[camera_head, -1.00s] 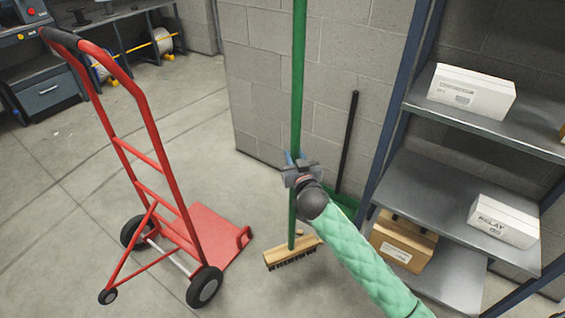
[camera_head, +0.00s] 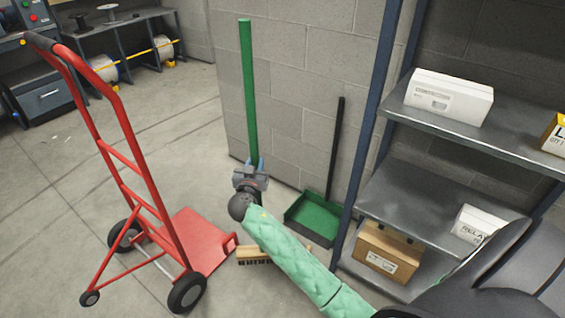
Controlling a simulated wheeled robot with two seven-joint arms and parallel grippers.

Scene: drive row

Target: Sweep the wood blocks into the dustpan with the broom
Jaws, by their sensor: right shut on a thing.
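The broom has a long green handle (camera_head: 249,85) and a wooden head (camera_head: 254,254) with dark bristles. My right gripper (camera_head: 249,170) is shut on the broom handle, which stands nearly upright, leaning a little left. My right arm hides the lower handle and part of the head. The green dustpan (camera_head: 314,214) with a tall black handle lies on the floor by the wall, right of the gripper. No wood block shows clearly; a small tan bit by the arm is too hidden to tell. My left gripper is not in view.
A red hand truck (camera_head: 193,241) stands close at the left, its plate near the broom head. A metal shelf rack (camera_head: 402,192) with boxes stands at the right, beside the dustpan. A block wall (camera_head: 300,95) is behind. Workbenches (camera_head: 110,40) are far left.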

